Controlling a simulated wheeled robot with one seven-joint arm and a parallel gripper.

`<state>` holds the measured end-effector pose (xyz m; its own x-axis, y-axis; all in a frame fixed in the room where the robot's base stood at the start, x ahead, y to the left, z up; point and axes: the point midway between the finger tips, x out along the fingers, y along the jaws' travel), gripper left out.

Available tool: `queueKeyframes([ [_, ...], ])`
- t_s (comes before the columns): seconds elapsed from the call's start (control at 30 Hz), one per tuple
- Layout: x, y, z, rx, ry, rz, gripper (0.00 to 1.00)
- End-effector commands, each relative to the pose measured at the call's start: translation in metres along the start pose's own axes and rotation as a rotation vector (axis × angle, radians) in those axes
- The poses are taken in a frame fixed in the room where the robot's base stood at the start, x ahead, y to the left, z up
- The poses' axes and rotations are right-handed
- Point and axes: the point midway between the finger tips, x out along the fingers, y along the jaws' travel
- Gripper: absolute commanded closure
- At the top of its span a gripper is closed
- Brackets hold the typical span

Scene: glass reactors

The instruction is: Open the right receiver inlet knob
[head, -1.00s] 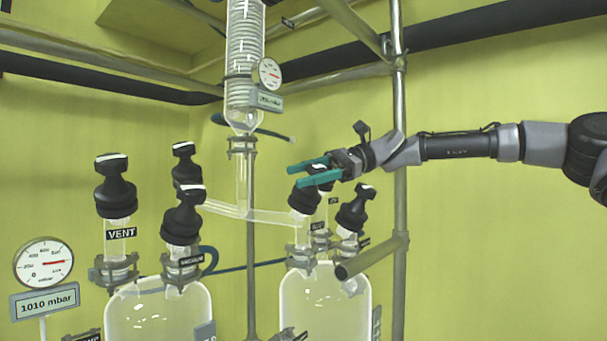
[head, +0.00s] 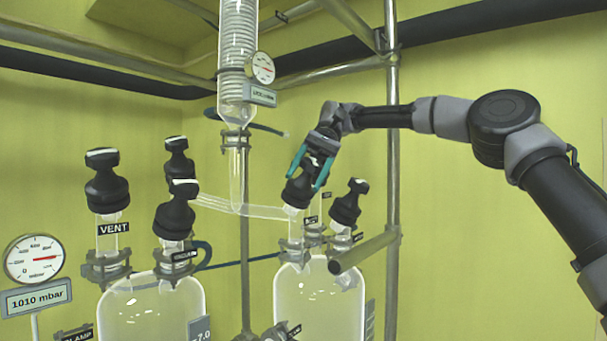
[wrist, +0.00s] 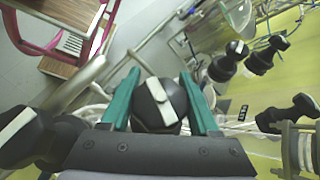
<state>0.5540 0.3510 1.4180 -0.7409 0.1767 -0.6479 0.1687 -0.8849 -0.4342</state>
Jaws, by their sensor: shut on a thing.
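The right receiver (head: 318,300) is a clear glass vessel with several black knobs on top. Its left front knob (head: 298,191), where the slanted glass tube joins, stands between the teal fingers of my gripper (head: 305,180). My gripper points downward and is shut on this knob. In the wrist view the black knob (wrist: 160,95) with a white bar on top sits between both fingers (wrist: 159,78). The gripper partly hides the knob in the head view. I cannot read the small label below it.
Another black knob (head: 349,203) stands close on the right. The left receiver (head: 150,310) carries a VENT knob (head: 106,185) and others. The slanted glass tube (head: 250,211) runs just left of my gripper. A metal pole (head: 392,150) rises behind my arm.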

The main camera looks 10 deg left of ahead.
Motion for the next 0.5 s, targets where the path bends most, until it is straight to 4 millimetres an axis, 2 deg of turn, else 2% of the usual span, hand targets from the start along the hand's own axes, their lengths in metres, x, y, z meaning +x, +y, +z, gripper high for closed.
queueKeyframes([
  [0.5, 0.0, 0.0072, -0.0008, -0.135, 0.001, 0.23, 0.94],
])
